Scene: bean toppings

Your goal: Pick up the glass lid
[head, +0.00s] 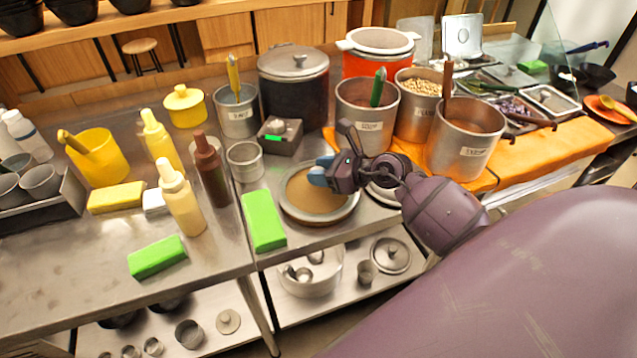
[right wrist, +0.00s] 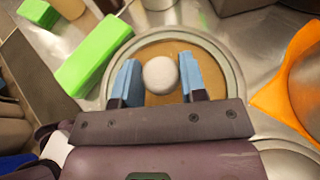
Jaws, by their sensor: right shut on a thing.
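The glass lid (head: 312,203) is a round disc with a pale metal rim and a tan-looking centre, at the middle of the steel counter. In the right wrist view the lid (right wrist: 207,59) lies below the fingers, with a round whitish knob (right wrist: 160,75) on top. My right gripper (head: 319,175) reaches in from the right over the lid. In the wrist view its blue fingers (right wrist: 160,82) stand on either side of the knob, shut on it. The fingers hide part of the knob's sides. I cannot tell whether the lid is clear of the surface. My left gripper is not in view.
A green block (head: 263,221) lies close to the left of the lid. A small steel cup (head: 245,162) and a grey box (head: 280,135) stand behind it. Steel pots, one being (head: 366,115), stand behind my gripper. Sauce bottles (head: 181,199) stand to the left.

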